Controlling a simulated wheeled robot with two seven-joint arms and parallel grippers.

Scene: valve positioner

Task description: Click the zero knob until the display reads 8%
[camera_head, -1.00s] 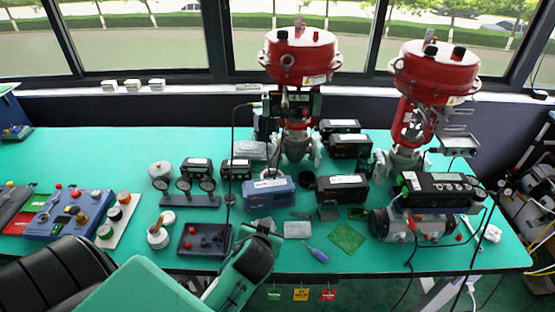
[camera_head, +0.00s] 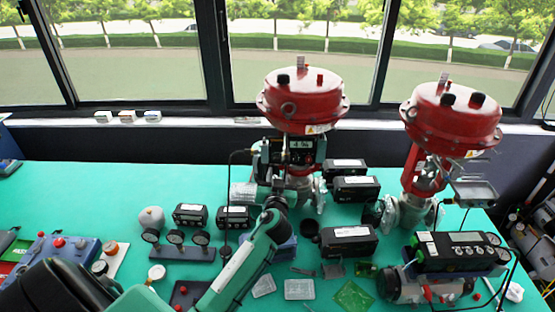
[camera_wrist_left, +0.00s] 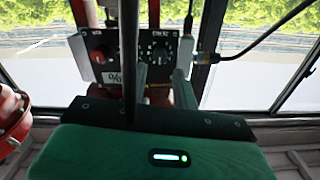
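The valve positioner (camera_head: 293,152) is mounted on the left red-topped valve, facing me. Its small lit display (camera_head: 303,144) seems to read 4 %. In the left wrist view the positioner (camera_wrist_left: 135,52) appears upside down, with a red knob (camera_wrist_left: 98,57) and a dark round dial (camera_wrist_left: 160,48). The labels are too small to read, so I cannot tell which is the zero knob. Contact cannot be told.
A second red-topped valve (camera_head: 447,120) stands at the right, with another device (camera_head: 460,250) before it. Black boxes (camera_head: 348,240) and gauges (camera_head: 175,238) stand on the teal table (camera_head: 80,190). A black cable runs to the positioner's left side.

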